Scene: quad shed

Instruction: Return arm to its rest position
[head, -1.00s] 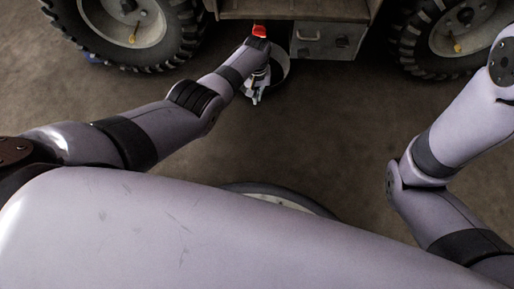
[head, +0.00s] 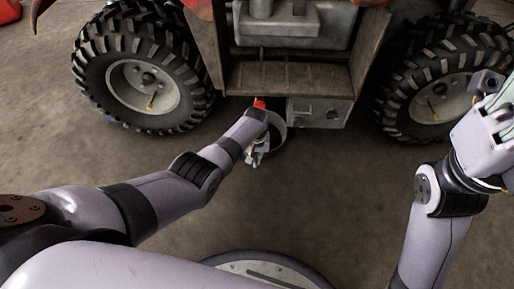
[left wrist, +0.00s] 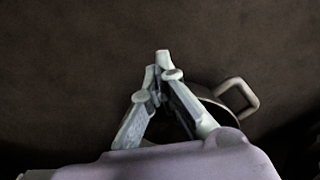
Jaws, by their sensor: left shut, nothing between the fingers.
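My left arm reaches forward in the head view, and its gripper (head: 254,158) hangs low over the floor in front of the vehicle. In the left wrist view the left gripper's fingers (left wrist: 160,66) come together at the tips, with nothing between them. A grey round container (head: 279,136) is right beside this gripper, partly hidden by my wrist. Its looped handle (left wrist: 241,96) shows to the right of the fingers in the left wrist view. My right gripper (head: 503,98) is at the right edge of the head view, cut off, so its opening is unclear.
A vehicle stands ahead, with a large left tyre (head: 143,82), a right tyre (head: 440,85) and a wooden-sided frame (head: 290,78). A grey metal box (head: 320,112) is under the frame. A small red item (head: 259,103) shows by my left wrist. Brown floor between my arms is open.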

